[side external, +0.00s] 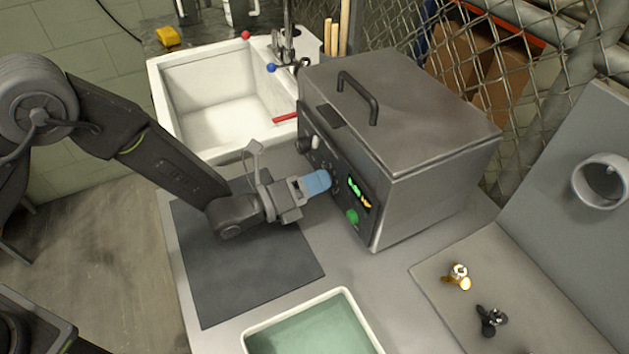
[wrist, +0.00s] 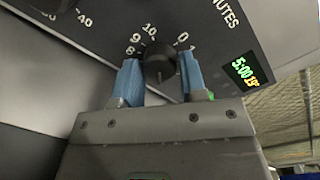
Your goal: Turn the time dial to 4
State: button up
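The time dial (wrist: 159,62) is a dark round knob on the tank's front panel, in the upper middle of the wrist view. Around it the digits 8, 9, 10 and 0 show; the lower part of its scale is hidden by my gripper. A pale line on the knob points down in that view. My gripper (wrist: 161,80) has its two blue fingers on either side of the dial, with gaps visible. In the side view my gripper (side external: 319,182) is at the panel and hides the dial. The lit display (wrist: 248,70) appears to read 5:00.
The steel tank (side external: 430,125) has a handled lid. Another dial (wrist: 50,5) with a 40 mark is at the wrist view's upper left. A green button (side external: 352,216) sits below the display. A sink (side external: 215,110) and a green-filled tray (side external: 312,325) stand nearby.

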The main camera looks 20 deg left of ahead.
jog(key=c, duration=0.5)
jog(key=shift+n, duration=1.6)
jog(key=o, duration=0.9)
jog(key=shift+o, duration=0.2)
jog(key=v, duration=1.4)
jog(key=shift+w+r, duration=0.1)
